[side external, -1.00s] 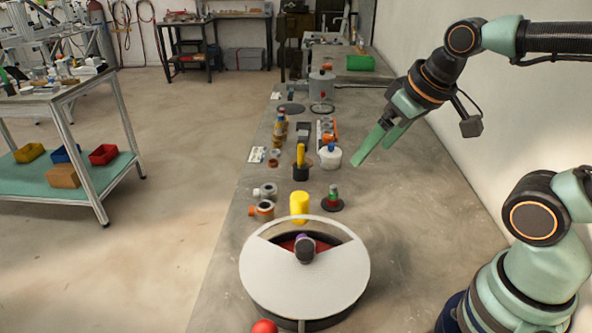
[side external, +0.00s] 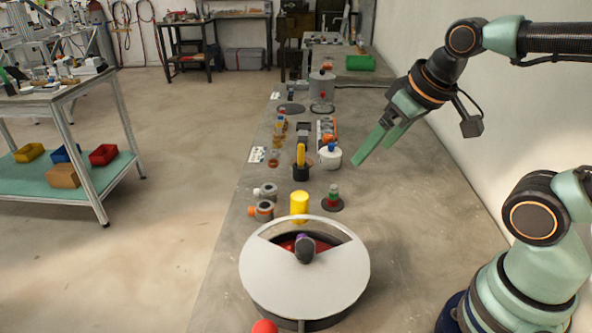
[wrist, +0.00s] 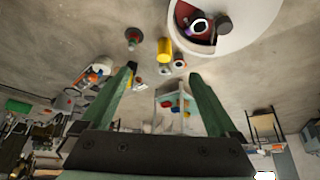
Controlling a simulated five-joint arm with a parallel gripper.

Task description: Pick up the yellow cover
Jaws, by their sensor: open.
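A yellow cylinder (side external: 299,206), which looks like the yellow cover, stands upright on the grey bench, just behind the large round white-topped drum (side external: 265,275). It also shows in the wrist view (wrist: 165,50), beside the drum's rim. A second yellow piece (side external: 301,154) stands upright in a dark cup farther back. My gripper (side external: 372,150) hangs above the bench, to the right of and farther back than the yellow cylinder, apart from it. In the wrist view its two green fingers (wrist: 162,88) are spread, with nothing held between them.
A small post on a dark base (side external: 332,198) stands right of the yellow cylinder. Two grey fittings (side external: 263,201) lie to its left. A white jar (side external: 330,156) is farther back. A red ball (side external: 264,327) is at the front. The bench's right side is clear.

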